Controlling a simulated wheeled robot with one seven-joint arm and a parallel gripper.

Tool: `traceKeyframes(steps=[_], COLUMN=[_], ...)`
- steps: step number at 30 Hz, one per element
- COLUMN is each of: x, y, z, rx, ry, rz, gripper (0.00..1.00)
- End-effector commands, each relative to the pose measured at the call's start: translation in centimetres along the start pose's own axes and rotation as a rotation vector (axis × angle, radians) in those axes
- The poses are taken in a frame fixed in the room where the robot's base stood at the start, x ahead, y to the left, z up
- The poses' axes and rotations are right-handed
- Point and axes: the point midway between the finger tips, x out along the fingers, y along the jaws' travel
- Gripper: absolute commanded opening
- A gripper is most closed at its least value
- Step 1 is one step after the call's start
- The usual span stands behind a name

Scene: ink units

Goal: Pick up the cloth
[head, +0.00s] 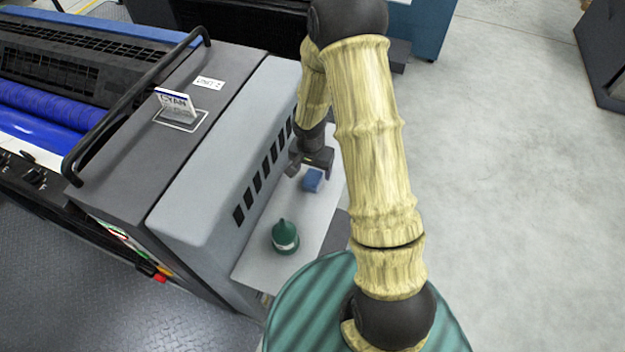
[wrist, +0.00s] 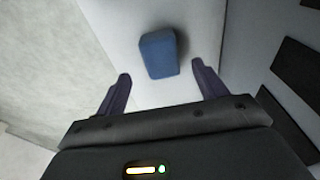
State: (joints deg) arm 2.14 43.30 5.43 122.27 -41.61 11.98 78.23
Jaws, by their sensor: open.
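The cloth, which looks like a small blue block (head: 313,180), lies on a light grey shelf (head: 313,218) at the side of the machine. In the wrist view the blue cloth (wrist: 158,53) shows ahead of the fingertips and between their lines. My gripper (head: 305,170) is over the shelf, close to the cloth. In the wrist view my gripper (wrist: 161,70) is open, one finger to each side, with nothing between the fingers. I cannot tell its exact height above the shelf.
A dark green bottle with a pointed top (head: 285,237) stands on the shelf nearer to me. The grey machine housing (head: 215,165) with dark vent slots rises along the shelf's left side. A small sign (head: 176,102) stands on the machine. Open floor (head: 500,180) lies to the right.

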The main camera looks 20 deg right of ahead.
Motion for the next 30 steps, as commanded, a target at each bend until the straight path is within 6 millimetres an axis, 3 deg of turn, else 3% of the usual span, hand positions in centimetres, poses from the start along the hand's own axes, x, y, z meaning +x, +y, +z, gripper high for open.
traceKeyframes(steps=[7, 18, 30], x=[0.7, 5.0, 5.2], y=[-0.1, -0.2, -0.2], z=[0.1, 0.3, 0.2], rx=[-0.001, -0.002, 0.000], ry=[-0.001, -0.001, 0.000], rz=[0.002, 0.002, 0.000], gripper=[0.71, 0.71, 0.71])
